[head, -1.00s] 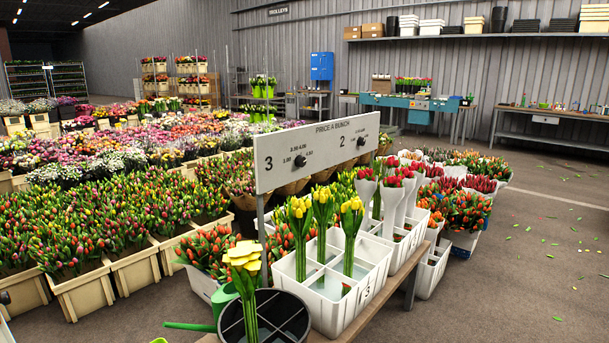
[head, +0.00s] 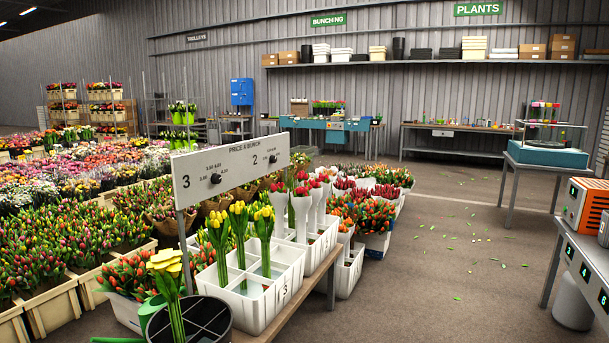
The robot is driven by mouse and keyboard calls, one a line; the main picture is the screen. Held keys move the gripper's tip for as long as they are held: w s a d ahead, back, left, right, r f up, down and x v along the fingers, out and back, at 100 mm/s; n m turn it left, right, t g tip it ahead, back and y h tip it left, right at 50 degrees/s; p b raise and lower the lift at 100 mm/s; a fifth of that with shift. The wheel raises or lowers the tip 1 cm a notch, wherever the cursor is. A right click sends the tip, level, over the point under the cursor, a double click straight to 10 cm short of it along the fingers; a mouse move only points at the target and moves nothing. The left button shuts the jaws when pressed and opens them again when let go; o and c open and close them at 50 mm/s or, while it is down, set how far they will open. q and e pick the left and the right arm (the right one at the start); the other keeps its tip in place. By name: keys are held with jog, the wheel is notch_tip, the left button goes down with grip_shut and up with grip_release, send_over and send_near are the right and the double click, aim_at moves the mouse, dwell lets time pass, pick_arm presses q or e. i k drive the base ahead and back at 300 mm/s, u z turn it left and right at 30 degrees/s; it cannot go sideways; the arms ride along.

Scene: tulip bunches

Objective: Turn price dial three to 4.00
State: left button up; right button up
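The white price board (head: 232,166) reads "PRICE A BUNCH" and stands on a post above the flower bench. Price dial three (head: 215,179) is a small black knob on its left part, beside the large number 3, with small price figures around it. The figures are too small to read surely, and so is the dial's setting. A second black dial (head: 273,159) sits to the right, beside the number 2. Neither of my grippers is in the head view.
Below the board, a white divided crate (head: 258,311) holds yellow tulip bunches (head: 240,228), with a dark bucket (head: 188,322) in front. A bench with an orange device (head: 584,207) stands at right. The floor (head: 430,270) between is mostly clear.

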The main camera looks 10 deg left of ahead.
aim_at(216, 178)
jog(key=z, duration=0.8)
jog(key=i, duration=1.85)
jog(key=u, duration=0.45)
jog(key=i, duration=1.15)
jog(key=u, duration=1.3)
